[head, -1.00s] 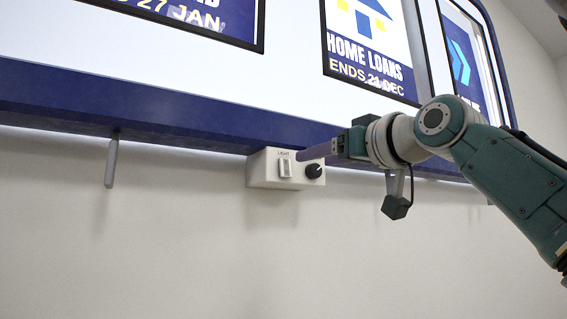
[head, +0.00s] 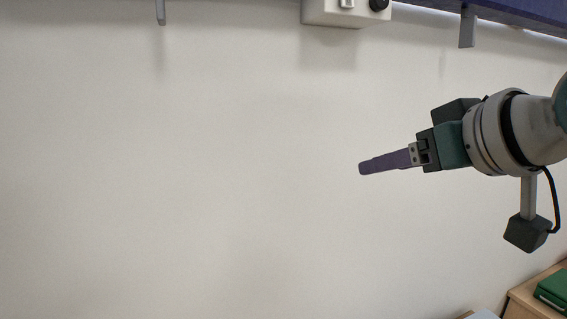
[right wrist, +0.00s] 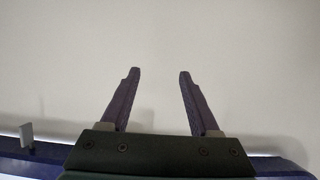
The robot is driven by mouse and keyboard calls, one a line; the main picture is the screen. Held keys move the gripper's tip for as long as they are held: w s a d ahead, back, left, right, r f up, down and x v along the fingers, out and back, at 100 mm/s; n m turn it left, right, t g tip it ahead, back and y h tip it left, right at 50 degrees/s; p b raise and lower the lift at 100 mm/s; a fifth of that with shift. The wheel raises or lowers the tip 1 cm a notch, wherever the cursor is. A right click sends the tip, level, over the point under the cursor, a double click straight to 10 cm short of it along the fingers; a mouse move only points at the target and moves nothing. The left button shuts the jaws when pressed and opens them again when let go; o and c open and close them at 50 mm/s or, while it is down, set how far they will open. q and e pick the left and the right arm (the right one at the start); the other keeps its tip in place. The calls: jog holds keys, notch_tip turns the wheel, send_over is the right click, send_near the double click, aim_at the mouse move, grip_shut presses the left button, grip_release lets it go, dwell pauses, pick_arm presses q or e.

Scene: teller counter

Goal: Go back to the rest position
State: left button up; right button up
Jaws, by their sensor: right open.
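My right gripper (head: 363,168) is in the right half of the head view, in front of the bare wall, pointing left. In the right wrist view its two purple fingers (right wrist: 158,73) are apart with nothing between them. The white switch box (head: 335,12) is at the top edge of the head view, above and left of the gripper, and apart from it. Its lower part shows, with part of the switch and a black knob (head: 379,4). My left gripper is not in the head view.
The blue ledge (head: 520,12) runs along the top right, with a grey bracket (head: 467,27) below it. Another bracket (head: 160,11) hangs at the top left. A wooden surface (head: 528,303) with a green object (head: 553,290) is at the bottom right. The wall between is clear.

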jog(key=s+d+f+g+h, duration=0.15)
jog(key=s+f+g, duration=0.35)
jog(key=s+f, duration=1.1)
jog(key=s+d+f+m+g+h, duration=0.1)
jog(key=s, duration=0.7)
jog(key=s+d+f+g+h, duration=0.1)
jog(key=s+g, duration=0.1)
jog(key=s, duration=0.5)
jog(key=shift+s+d+f+m+g, duration=0.2)
jog(key=shift+s+d+m+g, duration=0.1)
jog(key=shift+s+m, duration=0.1)
jog(key=shift+h, duration=0.25)
